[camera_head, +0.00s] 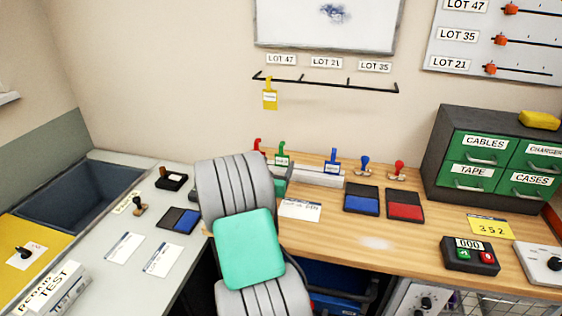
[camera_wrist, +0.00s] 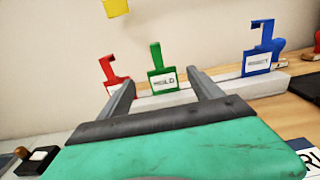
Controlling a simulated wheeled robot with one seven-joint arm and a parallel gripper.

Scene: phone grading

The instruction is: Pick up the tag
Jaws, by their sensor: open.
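A green tag (camera_wrist: 163,79) with a white label stands upright in a pale rack (camera_wrist: 235,88). In the wrist view it appears between the fingers of my gripper (camera_wrist: 160,77), which is open and empty. A red tag (camera_wrist: 112,76) stands to its left, partly behind the left finger. A blue tag (camera_wrist: 259,52) stands further right in the rack. The head view also shows the red tag (camera_head: 258,146), green tag (camera_head: 282,154) and blue tag (camera_head: 332,162). A yellow tag (camera_head: 270,98) hangs from the wall rail. My arm hides my fingers in the head view.
Blue (camera_head: 362,200) and red (camera_head: 405,205) ink pads lie right of the rack, with blue (camera_head: 364,165) and red (camera_head: 398,169) stamps behind. A green drawer cabinet (camera_head: 490,160) stands at the right. A counter device (camera_head: 470,254) sits near the bench front.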

